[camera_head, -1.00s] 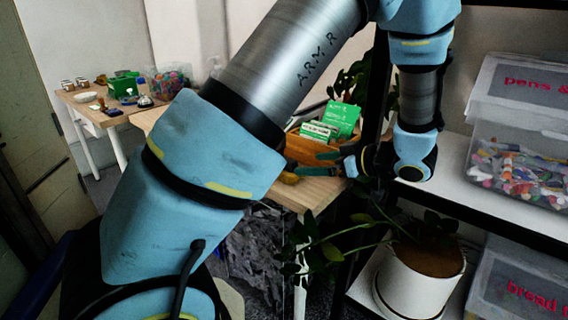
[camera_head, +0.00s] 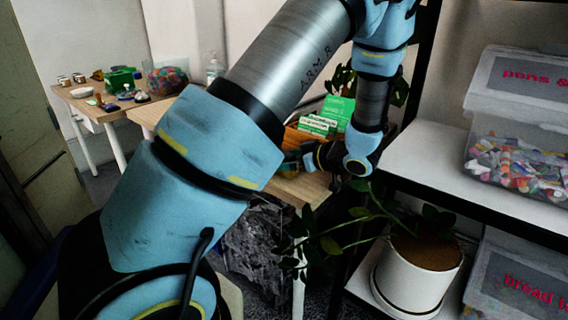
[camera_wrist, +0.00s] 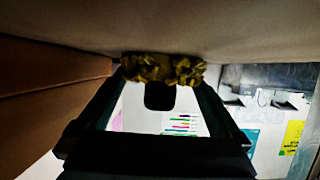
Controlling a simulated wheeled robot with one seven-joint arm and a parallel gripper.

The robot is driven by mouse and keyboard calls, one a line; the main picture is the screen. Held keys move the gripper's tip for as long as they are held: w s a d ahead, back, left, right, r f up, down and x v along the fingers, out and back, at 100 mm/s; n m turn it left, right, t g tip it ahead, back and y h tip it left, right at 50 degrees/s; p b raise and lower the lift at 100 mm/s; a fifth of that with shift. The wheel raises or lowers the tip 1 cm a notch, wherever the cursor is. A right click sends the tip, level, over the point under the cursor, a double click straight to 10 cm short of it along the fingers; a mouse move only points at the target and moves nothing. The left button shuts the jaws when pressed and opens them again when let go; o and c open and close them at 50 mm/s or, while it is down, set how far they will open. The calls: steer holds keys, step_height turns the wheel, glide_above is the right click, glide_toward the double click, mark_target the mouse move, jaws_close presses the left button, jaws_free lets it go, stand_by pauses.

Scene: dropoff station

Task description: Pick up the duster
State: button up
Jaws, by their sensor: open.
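The duster (camera_wrist: 140,68) shows in the wrist view as a clumpy yellow-olive, fluffy strip on the pale surface. It lies across the far end of my gripper (camera_wrist: 162,80), spanning the space between the two fingertips. My fingers are apart. I cannot tell whether they touch the duster. In the head view my gripper (camera_head: 294,158) is low over the near wooden table (camera_head: 306,188), and its tips are partly hidden behind my own arm link. The duster is hidden there.
A wooden crate (camera_head: 296,139) with green-and-white boxes (camera_head: 335,112) stands beside my gripper; its brown side (camera_wrist: 50,70) fills the wrist view's left. A potted plant (camera_head: 418,270) and black-framed shelf (camera_head: 440,175) with clear bins are at right. Another table (camera_head: 78,94) holds small items.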

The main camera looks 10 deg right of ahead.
steer(key=c, duration=1.5)
step_height(320, 180, up, 10)
steer(key=shift+r+p, duration=0.1)
steer(key=shift+p, duration=0.45)
